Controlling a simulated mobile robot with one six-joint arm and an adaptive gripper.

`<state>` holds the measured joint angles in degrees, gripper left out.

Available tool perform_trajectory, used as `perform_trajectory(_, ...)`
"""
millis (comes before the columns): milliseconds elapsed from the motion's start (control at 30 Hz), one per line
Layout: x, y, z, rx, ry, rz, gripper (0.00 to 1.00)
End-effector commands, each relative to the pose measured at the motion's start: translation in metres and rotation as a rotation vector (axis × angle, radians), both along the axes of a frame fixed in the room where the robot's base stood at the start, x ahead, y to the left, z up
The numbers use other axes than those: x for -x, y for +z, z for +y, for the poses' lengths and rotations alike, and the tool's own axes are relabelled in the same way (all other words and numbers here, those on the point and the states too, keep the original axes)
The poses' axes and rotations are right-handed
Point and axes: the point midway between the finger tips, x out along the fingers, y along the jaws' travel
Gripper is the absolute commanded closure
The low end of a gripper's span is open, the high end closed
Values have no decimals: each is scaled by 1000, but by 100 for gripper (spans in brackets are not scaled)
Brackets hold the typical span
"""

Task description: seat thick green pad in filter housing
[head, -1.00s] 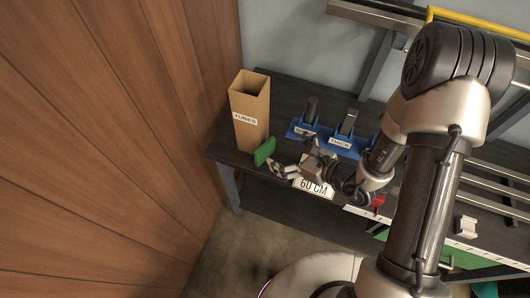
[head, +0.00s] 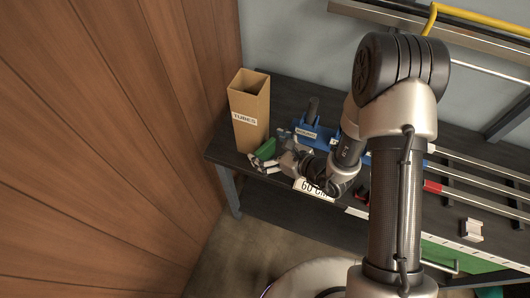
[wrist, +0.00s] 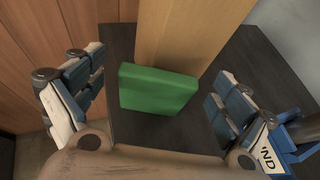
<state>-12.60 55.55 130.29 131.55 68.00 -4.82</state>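The thick green pad (head: 266,148) stands on the dark bench in front of the cardboard box in the head view. It fills the middle of the wrist view (wrist: 157,90). My gripper (head: 268,160) is at the pad, and in the wrist view (wrist: 160,72) its two fingers are spread wide, one on each side of the pad. Gaps show between the pad and both fingers, so nothing is held. I cannot identify the filter housing in either view.
A tall cardboard box (head: 250,104) labelled TUBES stands right behind the pad. A blue holder (head: 325,139) with dark upright pieces is to the right. A 60 CM sign (head: 309,188) is at the front edge. A wooden wall (head: 110,140) is close on the left.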

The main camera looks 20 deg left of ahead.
Motion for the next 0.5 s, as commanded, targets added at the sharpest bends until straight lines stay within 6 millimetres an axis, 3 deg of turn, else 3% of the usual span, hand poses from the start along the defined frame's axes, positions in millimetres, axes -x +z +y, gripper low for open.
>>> perform_trajectory(500,0,0,0,0,0,0,42)
